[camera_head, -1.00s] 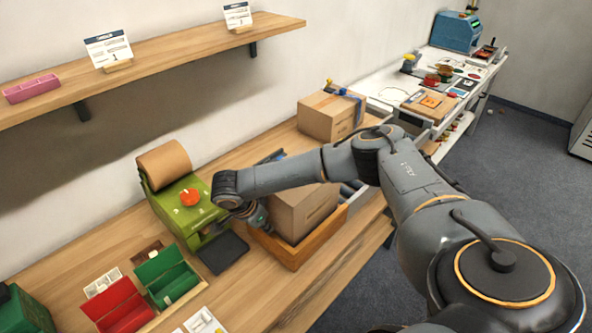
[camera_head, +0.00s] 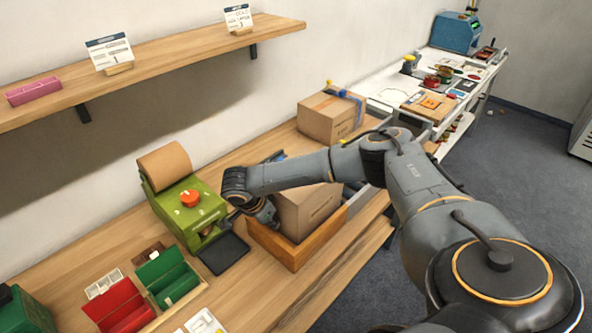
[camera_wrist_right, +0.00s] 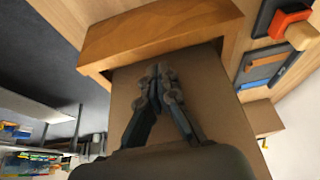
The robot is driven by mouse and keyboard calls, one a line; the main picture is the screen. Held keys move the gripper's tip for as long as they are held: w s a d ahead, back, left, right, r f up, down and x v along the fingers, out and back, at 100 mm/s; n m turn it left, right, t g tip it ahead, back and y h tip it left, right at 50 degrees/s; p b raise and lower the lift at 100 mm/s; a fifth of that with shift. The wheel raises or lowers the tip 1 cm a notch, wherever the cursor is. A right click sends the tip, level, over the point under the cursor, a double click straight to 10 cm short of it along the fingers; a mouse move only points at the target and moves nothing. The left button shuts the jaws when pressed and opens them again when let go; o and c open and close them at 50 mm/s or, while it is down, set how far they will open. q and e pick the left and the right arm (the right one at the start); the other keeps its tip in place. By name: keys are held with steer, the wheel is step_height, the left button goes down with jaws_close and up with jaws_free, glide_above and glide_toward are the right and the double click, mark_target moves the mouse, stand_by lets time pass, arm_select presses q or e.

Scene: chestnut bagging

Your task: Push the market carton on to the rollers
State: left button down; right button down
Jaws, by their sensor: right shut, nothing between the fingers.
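The brown market carton (camera_head: 312,212) sits in an open-ended wooden frame (camera_head: 290,252) on the bench. Grey rollers (camera_head: 353,190) show just past its far side, partly hidden by my right arm. My right gripper (camera_head: 270,217) is shut and empty, at the carton's near left side. In the right wrist view, the shut fingertips (camera_wrist_right: 158,78) are in front of the carton's brown face (camera_wrist_right: 215,95); I cannot tell whether they touch it. The frame's wooden end board (camera_wrist_right: 165,30) is close by. My left gripper is not in view.
A second carton (camera_head: 331,117) with blue and yellow items on top stands farther back. A green machine (camera_head: 187,207) and dark pad (camera_head: 224,252) are left of the frame. Red (camera_head: 118,305) and green (camera_head: 167,275) bins lie in front. A shelf (camera_head: 150,68) runs above.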

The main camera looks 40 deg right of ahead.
steer(key=shift+w+d+p, duration=0.2)
steer(key=shift+d+p, duration=0.2)
steer(key=shift+d, duration=2.75)
steer(key=shift+w+d, duration=0.2)
steer(key=shift+d, duration=2.8)
steer(key=shift+w+d, duration=0.1)
steer(key=shift+d, duration=1.4)
steer(key=shift+w+d+b, duration=0.15)
steer(key=shift+d+b, duration=0.35)
steer(key=shift+d, duration=1.05)
steer(key=shift+w+d+b, duration=0.15)
steer(key=shift+d+b, duration=0.35)
steer(key=shift+d, duration=1.05)
step_height(320, 180, up, 16)
steer(key=a+p, duration=0.1)
steer(key=p, duration=1)
steer(key=shift+a, duration=0.3)
